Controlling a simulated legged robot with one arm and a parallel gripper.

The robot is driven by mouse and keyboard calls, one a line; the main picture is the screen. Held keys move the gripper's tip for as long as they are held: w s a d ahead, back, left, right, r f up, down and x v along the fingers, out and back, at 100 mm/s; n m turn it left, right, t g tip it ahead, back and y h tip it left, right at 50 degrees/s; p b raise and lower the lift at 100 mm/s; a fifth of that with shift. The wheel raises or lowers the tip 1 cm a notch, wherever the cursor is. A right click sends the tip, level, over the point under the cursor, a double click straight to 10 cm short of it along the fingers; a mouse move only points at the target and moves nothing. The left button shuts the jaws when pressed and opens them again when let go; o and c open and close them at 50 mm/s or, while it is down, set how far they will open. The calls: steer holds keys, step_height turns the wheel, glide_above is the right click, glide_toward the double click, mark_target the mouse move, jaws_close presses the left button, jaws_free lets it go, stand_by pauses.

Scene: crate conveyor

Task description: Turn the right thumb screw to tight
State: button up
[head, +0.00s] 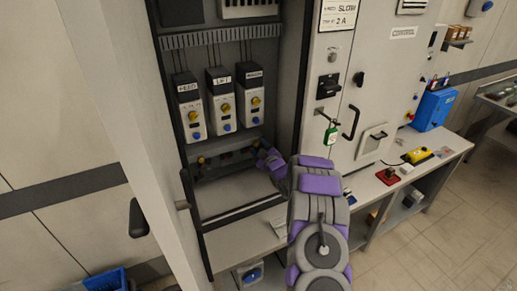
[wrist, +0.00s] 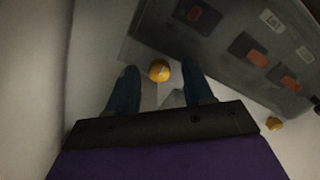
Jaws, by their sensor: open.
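A yellow round thumb screw (wrist: 159,71) shows in the wrist view between the tips of my gripper (wrist: 160,80); I take it for the right one. My two blue fingers are open, one on each side of it, with a gap visible on both sides. In the head view my gripper (head: 264,153) is at the lower right inside the open cabinet, and my arm hides part of that corner. A second yellow screw (wrist: 273,124) shows at the lower right of the wrist view. I cannot tell how tight either screw is.
A dark grey panel (wrist: 225,50) with red switches lies close beside my fingers in the wrist view. Several white modules (head: 222,100) hang above in the cabinet. The open cabinet door (head: 130,130) stands to the left. A workbench (head: 400,180) is at the right.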

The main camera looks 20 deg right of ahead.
steer(key=shift+w, duration=0.15)
steer(key=shift+c, duration=0.4)
jaws_close()
